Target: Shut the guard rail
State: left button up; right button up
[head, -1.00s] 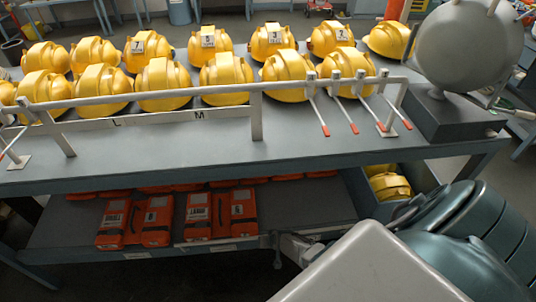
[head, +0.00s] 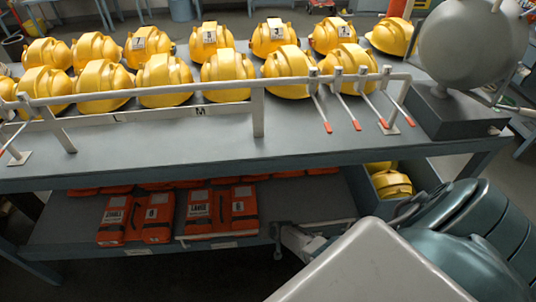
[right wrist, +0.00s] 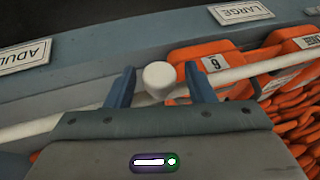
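A thin pale guard rail (head: 330,223) runs along the front of the lower shelf in the head view. In the right wrist view the rail (right wrist: 265,64) slants across the picture, with a round white knob (right wrist: 159,77) in the middle. My right gripper (right wrist: 160,84) is open, with one blue finger on each side of the knob and a small gap visible at both sides. In the head view my right gripper (head: 281,236) is at the shelf front, partly hidden by my own arm. My left gripper is not in view.
The table top (head: 190,135) holds yellow helmets (head: 228,73) behind another pale rail (head: 258,112) with red-tipped levers. A grey sphere on a block (head: 470,48) stands at right. A bin (head: 421,178) holds yellow helmets.

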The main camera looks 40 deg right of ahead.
jog(key=shift+s+a, duration=0.15)
jog(key=shift+s+r, duration=0.1)
jog(key=shift+r, duration=0.05)
jog(key=p+v, duration=0.6)
jog(key=v, duration=0.4)
jog(key=shift+r, duration=0.15)
dwell(0.3)
jog(key=s+a+f+n+g+b, duration=0.1)
jog(key=s+f+n+b, duration=0.1)
jog(key=s+f, duration=0.5)
jog(key=s+a+f+n+g+b, duration=0.2)
jog(key=s+f, duration=0.5)
jog(key=s, duration=1.1)
jog(key=s+a+f+n+g+b, duration=0.1)
jog(key=s+a+f+n+b, duration=0.1)
jog(key=s+f, duration=0.5)
jog(key=s, duration=0.6)
jog(key=shift+s+a+f+h+b, duration=0.25)
jog(key=shift+h+b, duration=0.15)
